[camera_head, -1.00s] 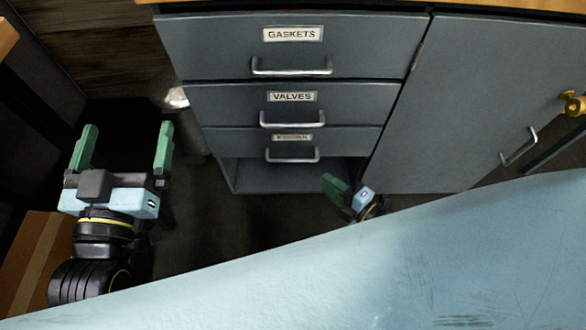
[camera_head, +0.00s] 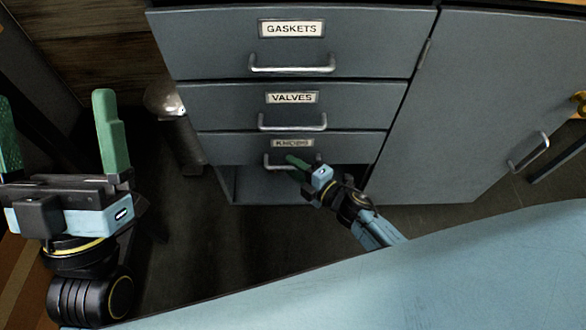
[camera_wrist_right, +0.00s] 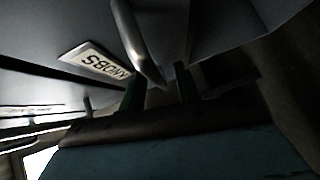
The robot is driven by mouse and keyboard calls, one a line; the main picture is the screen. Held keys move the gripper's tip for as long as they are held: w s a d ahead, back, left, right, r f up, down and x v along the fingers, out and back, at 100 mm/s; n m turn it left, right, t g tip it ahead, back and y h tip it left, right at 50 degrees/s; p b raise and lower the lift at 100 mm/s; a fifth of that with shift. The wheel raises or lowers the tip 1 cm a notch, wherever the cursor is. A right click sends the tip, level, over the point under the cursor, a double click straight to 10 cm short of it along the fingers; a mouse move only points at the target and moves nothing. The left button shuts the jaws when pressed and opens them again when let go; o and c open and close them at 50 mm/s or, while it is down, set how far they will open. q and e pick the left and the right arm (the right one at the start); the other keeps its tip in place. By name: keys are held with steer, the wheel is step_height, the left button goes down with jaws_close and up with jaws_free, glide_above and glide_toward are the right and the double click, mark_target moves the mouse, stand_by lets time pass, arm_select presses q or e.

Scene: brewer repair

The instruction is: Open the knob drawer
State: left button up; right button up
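The knob drawer (camera_head: 230,149) is the lowest of three grey drawers. Its front looks flush with the others, so it appears shut. Its label, KNOBS, shows in the right wrist view (camera_wrist_right: 97,62). Its metal bar handle (camera_head: 274,163) is partly hidden by my right gripper (camera_head: 303,168). In the right wrist view the handle (camera_wrist_right: 133,40) reaches down to the gap between my two green fingers, which stand apart. I cannot tell whether they touch it. My left gripper (camera_head: 55,115) is open and empty at the left, away from the drawers.
The gaskets drawer (camera_head: 210,45) and valves drawer (camera_head: 225,105) are shut above. An open bay (camera_head: 270,187) lies below. A grey cabinet door (camera_head: 490,100) with a handle is at the right. A pale blue surface (camera_head: 430,280) fills the front.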

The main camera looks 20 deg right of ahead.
steer(key=shift+w+a, duration=0.25)
steer(key=shift+w, duration=0.1)
jaws_close()
